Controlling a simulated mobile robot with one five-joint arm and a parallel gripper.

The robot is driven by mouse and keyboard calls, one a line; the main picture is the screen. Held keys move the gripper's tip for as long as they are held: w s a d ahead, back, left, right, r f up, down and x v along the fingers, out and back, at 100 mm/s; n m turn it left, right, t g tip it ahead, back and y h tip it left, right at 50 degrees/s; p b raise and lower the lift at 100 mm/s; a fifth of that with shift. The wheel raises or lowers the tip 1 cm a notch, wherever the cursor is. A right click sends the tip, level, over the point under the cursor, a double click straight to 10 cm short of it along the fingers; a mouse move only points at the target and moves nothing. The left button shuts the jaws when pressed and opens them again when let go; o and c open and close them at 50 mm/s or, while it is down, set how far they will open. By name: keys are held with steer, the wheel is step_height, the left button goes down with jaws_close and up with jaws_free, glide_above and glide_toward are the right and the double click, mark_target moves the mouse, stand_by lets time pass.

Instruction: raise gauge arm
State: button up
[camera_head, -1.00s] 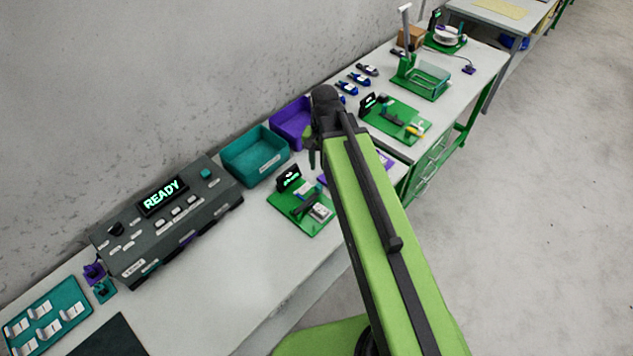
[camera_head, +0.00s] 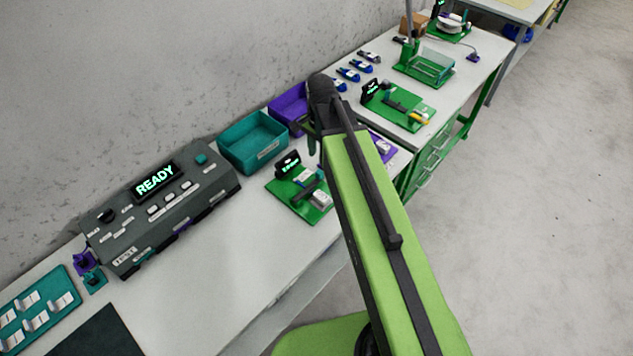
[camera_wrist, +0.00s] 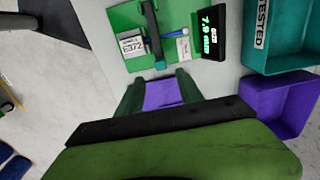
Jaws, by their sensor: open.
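The gauge is a green board (camera_head: 285,190) with a small black display (camera_head: 288,164) on the near bench. In the wrist view its display (camera_wrist: 212,33) reads what looks like 1.9 mm. A dark bar, apparently the gauge arm (camera_wrist: 152,30), lies across the board (camera_wrist: 125,18). A thin blue piece, perhaps cable (camera_wrist: 147,45), shows beside the bar. My gripper (camera_wrist: 159,86) is open and empty, its two dark green fingers apart and short of the board. A purple surface (camera_wrist: 162,96) shows between them. In the head view my arm hides most of the gripper.
A teal bin (camera_head: 253,145) and a purple bin (camera_head: 288,105) stand behind the gauge. A grey tester (camera_head: 160,210) showing READY sits to the left. Another green fixture (camera_head: 410,112) stands on the farther bench. The bench front between tester and gauge is clear.

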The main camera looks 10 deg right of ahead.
mark_target(320, 172)
step_height(320, 172, down, 9)
steer(key=b, duration=0.7)
steer(key=shift+f+b, duration=0.2)
steer(key=shift+b, duration=0.15)
steer(key=shift+r, duration=0.15)
jaws_close()
steer(key=shift+s, duration=0.1)
